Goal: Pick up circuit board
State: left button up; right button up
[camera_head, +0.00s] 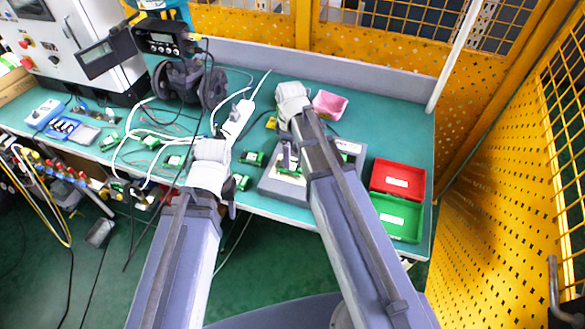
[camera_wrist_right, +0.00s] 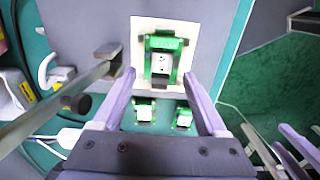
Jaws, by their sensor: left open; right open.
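A green circuit board (camera_wrist_right: 160,62) with a white centre part lies on a pale square plate on a grey box (camera_head: 268,184). My right gripper (camera_wrist_right: 160,78) points down over it, open, one finger on each side of the board. I cannot tell whether the fingers touch it. In the head view the right gripper (camera_head: 287,158) is partly hidden by my own arm. My left gripper (camera_wrist_right: 298,146) is open and empty near the table's front edge.
A red bin (camera_head: 398,180) and a green bin (camera_head: 397,217) stand right of the grey box. A pink tray (camera_head: 329,104) is behind it. Yellow mesh fencing (camera_head: 500,200) closes off the right side.

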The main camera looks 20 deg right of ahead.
notch_tip(320, 180, down, 5)
jog(key=b, duration=0.4)
jog(key=shift+s+b, duration=0.15)
jog(key=shift+b, duration=0.15)
jog(key=c, duration=1.1)
notch_tip(320, 180, up, 10)
jog(key=p, duration=1)
